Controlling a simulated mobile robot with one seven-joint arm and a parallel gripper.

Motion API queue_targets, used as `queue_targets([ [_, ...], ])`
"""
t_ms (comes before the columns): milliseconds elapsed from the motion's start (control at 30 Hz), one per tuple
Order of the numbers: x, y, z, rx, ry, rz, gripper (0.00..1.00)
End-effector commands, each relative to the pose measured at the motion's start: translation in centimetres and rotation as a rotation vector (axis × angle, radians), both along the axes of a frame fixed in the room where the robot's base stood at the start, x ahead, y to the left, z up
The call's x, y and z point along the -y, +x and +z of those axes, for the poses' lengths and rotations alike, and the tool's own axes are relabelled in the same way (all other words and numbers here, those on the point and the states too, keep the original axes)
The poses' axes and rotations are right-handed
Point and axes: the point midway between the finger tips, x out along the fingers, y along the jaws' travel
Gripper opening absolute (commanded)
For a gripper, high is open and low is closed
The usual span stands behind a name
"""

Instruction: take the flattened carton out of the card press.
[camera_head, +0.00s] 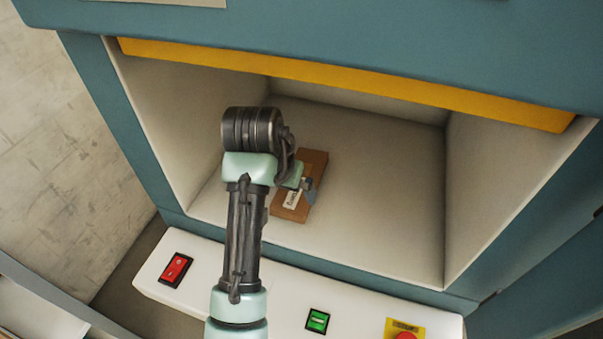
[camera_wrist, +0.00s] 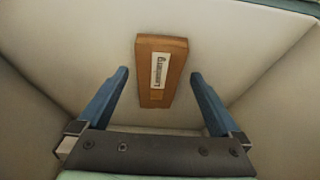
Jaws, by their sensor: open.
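The flattened carton (camera_head: 314,167) is a thin brown slab with a white printed label, lying on the floor of the card press's pale open chamber (camera_head: 390,220). My arm hides part of it in the head view. In the wrist view the carton (camera_wrist: 154,95) lies ahead of my gripper (camera_wrist: 158,74), with its lower end between the two blue fingers. The fingers are open, with a gap on each side of the carton. I cannot tell how far above the carton they are.
The chamber has pale side walls and a yellow bar (camera_head: 340,82) along its upper front edge. A white front panel carries a red switch (camera_head: 176,270), a green button (camera_head: 317,321) and a red button on a yellow plate (camera_head: 404,330). The chamber floor right of the carton is clear.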

Motion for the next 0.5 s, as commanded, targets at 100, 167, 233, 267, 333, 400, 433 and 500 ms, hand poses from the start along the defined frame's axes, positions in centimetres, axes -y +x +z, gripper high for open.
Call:
queue_targets([
  [100,0.6,1.9,0.0,-0.001,0.001,0.0,1.0],
  [167,0.9,2.8,0.0,0.002,0.001,0.001,1.0],
  [233,1.2,3.7,0.0,0.001,0.002,0.001,1.0],
  [267,1.3,4.0,0.0,0.002,0.001,0.001,1.0],
  [333,1.5,4.6,0.0,0.0,0.001,0.0,1.0],
  [400,1.7,5.0,0.0,0.002,0.0,0.0,1.0],
  [433,1.7,5.1,0.0,0.002,0.0,0.0,1.0],
  [500,1.7,5.3,0.0,0.002,-0.001,0.0,1.0],
])
